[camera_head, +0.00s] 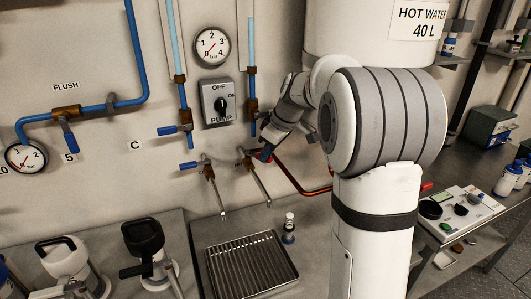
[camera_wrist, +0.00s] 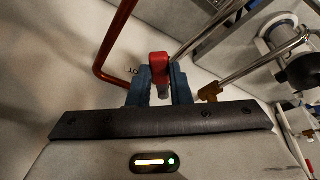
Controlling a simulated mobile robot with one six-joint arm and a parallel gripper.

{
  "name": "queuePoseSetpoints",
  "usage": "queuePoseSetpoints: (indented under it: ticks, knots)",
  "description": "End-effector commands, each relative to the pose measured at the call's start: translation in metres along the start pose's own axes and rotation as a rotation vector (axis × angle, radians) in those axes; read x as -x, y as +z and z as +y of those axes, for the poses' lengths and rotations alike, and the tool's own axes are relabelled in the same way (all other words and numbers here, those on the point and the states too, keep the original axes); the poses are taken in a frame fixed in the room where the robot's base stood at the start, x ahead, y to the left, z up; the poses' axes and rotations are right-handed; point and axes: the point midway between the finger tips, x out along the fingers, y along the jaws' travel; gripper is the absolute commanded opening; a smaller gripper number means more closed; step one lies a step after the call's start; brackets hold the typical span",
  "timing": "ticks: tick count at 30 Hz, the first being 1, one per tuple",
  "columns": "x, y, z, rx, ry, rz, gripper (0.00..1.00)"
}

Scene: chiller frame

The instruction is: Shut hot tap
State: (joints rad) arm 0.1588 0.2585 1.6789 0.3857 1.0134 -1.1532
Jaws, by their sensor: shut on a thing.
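The hot tap shows in the head view as a slim metal spout (camera_head: 259,184) on the wall, below my gripper (camera_head: 266,151). Its lever is hidden there by my gripper. In the wrist view, the red lever (camera_wrist: 158,66) sits between the two blue fingers of my gripper (camera_wrist: 158,76). The fingers are shut on it from both sides. The tap's body behind the lever is mostly hidden, and how far the lever is turned is hard to tell. A wall label (camera_wrist: 131,72) beside it is partly covered.
A second tap with a blue lever (camera_head: 188,166) stands just left. A red-brown pipe (camera_head: 300,185) runs right of the hot tap. A drain grate (camera_head: 250,262) and a small bottle (camera_head: 289,228) lie below. The pump switch (camera_head: 217,103) is above; the hot water tank (camera_head: 350,35) hangs upper right.

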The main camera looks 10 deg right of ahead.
Motion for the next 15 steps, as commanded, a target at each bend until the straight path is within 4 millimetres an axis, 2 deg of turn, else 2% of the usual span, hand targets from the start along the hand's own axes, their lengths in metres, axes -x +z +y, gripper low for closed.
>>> queuePoseSetpoints:
  ticks: [5,6,13,15]
  knots:
    - [0.0004,-0.0018,0.0001,0.004,0.006,0.000,0.00]
    - [0.0002,-0.0022,-0.0002,0.005,0.005,0.000,0.20]
    - [-0.0010,-0.0037,-0.0024,0.009,0.001,0.000,0.39]
    - [-0.0012,-0.0039,-0.0028,0.009,0.000,0.000,0.40]
